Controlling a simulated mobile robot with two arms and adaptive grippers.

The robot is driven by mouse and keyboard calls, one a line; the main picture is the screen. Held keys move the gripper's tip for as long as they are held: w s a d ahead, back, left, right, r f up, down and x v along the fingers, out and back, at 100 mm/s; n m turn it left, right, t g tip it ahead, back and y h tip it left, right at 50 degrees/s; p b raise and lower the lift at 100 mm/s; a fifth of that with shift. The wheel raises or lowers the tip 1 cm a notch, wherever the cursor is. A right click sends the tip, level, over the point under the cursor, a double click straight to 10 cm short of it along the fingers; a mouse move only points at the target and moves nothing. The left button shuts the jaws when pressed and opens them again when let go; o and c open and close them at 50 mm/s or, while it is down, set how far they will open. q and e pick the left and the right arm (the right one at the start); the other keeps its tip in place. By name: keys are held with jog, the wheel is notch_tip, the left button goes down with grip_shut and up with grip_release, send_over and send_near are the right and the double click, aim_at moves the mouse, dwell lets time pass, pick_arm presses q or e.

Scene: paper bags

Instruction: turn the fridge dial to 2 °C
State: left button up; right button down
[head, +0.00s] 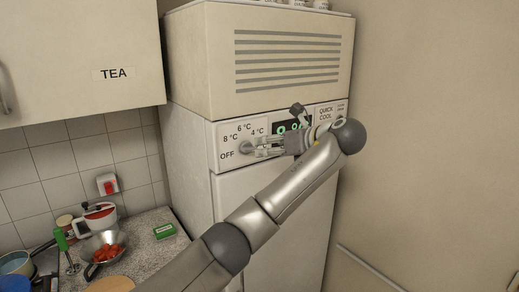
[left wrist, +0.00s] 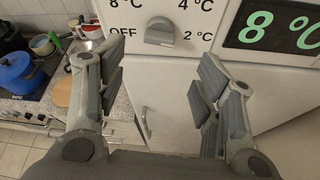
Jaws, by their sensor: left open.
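The fridge dial (head: 245,147) is a small grey knob on the fridge's front panel. In the left wrist view the dial (left wrist: 160,32) sits above and between my fingertips, with 8 °C, 4 °C, OFF and 2 °C printed around it; 2 °C is at its lower right. I cannot clearly tell which mark the dial points to. The green display (left wrist: 272,25) to its right reads 8 °C. My left gripper (head: 261,147) is open in front of the dial, also in the left wrist view (left wrist: 162,65), with nothing between its fingers. My right gripper is not in view.
The fridge door (head: 275,215) is below the panel, with its handle (left wrist: 146,122). A TEA cupboard (head: 80,70) hangs above.

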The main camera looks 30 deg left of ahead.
pick_arm(q)
jog(key=shift+v, duration=1.2)
